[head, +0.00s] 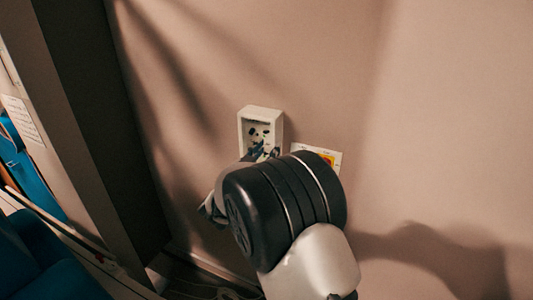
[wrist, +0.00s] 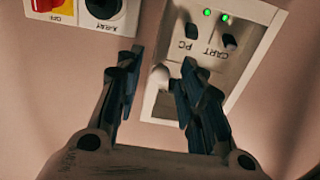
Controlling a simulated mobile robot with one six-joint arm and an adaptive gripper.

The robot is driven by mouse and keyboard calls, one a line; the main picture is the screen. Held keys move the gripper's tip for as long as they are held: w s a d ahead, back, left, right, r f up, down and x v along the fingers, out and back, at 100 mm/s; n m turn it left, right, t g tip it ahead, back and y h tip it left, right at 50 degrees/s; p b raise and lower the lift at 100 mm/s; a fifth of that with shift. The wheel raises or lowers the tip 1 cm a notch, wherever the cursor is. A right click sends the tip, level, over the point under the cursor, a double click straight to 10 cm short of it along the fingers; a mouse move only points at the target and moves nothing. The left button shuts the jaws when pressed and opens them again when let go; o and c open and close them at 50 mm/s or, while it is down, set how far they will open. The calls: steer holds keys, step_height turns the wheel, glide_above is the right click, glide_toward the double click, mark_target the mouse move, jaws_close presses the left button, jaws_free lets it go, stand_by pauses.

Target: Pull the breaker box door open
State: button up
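The breaker box (head: 246,114) is a small white box on the wall, in the middle of the head view. Its front shows a recessed panel with dark switches. In the wrist view the breaker box (wrist: 262,12) appears upside down, with two green lights, dark switches and the labels CART and PC. A pale rounded knob (wrist: 161,79) sits at its near edge; I cannot tell whether it belongs to a door. My gripper (wrist: 158,88) is open, its dark fingers on either side of the knob, with no clear grip. In the head view my wrist hides the box's lower part.
A white plate (wrist: 62,18) with a red switch on yellow and a black X-RAY knob (wrist: 103,8) is close beside the box. The plate (head: 334,157) is partly behind my arm in the head view. A dark door frame (head: 95,110) stands left. The wall right is bare.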

steer(key=shift+c, duration=0.3)
jaws_close()
stand_by(0.4)
